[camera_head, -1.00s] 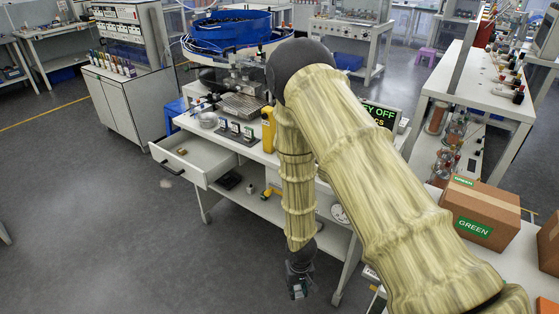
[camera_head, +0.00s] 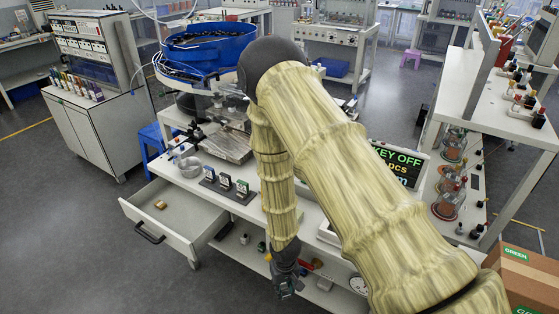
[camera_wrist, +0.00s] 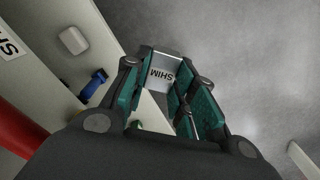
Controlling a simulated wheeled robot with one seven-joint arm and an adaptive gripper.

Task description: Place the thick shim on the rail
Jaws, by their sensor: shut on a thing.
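My gripper (camera_head: 287,284) hangs low in front of the bench shelf in the head view. In the wrist view my gripper (camera_wrist: 164,88) has its green-padded fingers closed on a grey block, the shim (camera_wrist: 163,73), marked "SHIM". The floor shows beyond it. Its thickness is hard to judge from this view. In the head view the shim cannot be made out. A metal track assembly (camera_head: 227,146) stands below the blue bowl (camera_head: 208,45) on the bench; I cannot tell for sure which part is the rail.
An open drawer (camera_head: 178,222) holding a small brown piece (camera_head: 160,205) juts out at the left. A dark holder with several upright pieces (camera_head: 229,189) sits on the bench near a metal cup (camera_head: 190,167). A sign (camera_head: 400,163) reads "KEY OFF".

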